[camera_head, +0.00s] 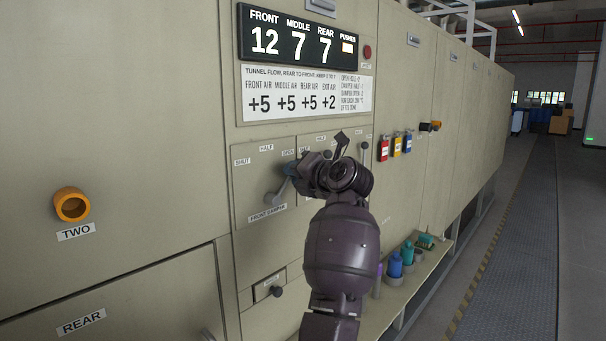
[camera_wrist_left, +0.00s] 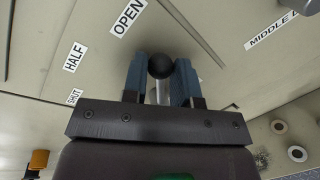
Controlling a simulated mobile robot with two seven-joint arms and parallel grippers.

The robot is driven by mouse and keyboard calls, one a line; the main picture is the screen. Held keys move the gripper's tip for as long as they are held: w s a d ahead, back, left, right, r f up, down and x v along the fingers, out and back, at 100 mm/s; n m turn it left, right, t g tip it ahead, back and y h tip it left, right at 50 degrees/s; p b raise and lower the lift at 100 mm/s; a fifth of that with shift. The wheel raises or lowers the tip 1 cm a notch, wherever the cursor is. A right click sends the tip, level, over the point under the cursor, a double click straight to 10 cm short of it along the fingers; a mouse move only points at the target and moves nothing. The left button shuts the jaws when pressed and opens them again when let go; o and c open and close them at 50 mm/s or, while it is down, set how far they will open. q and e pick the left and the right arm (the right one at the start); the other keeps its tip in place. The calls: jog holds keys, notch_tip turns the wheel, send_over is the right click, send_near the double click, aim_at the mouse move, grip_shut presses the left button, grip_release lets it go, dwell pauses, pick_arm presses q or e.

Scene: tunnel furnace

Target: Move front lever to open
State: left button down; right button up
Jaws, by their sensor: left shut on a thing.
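The front lever (camera_head: 280,191) is on the front damper panel (camera_head: 246,190). It tilts up and to the right from its pivot, toward the side with the OPEN label. My left gripper (camera_head: 292,170) is at its upper end. In the left wrist view, the blue fingers of my left gripper (camera_wrist_left: 161,76) are shut on the lever's black ball knob (camera_wrist_left: 160,66), with a pale rod below it. The OPEN label (camera_wrist_left: 128,17) is up and left of the knob; HALF and SHUT are farther left. My right gripper is not in view.
The middle damper panel (camera_head: 306,147) is just right, partly hidden by my arm. Another black-knobbed lever (camera_head: 364,147) stands beyond it. A display (camera_head: 300,38) is above. A shelf (camera_head: 400,288) with bottles juts out at lower right.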

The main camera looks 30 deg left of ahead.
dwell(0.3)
pick_arm(q)
jog(key=c, duration=0.9)
grip_release()
jog(key=shift+w, duration=0.1)
jog(key=shift+d, duration=0.15)
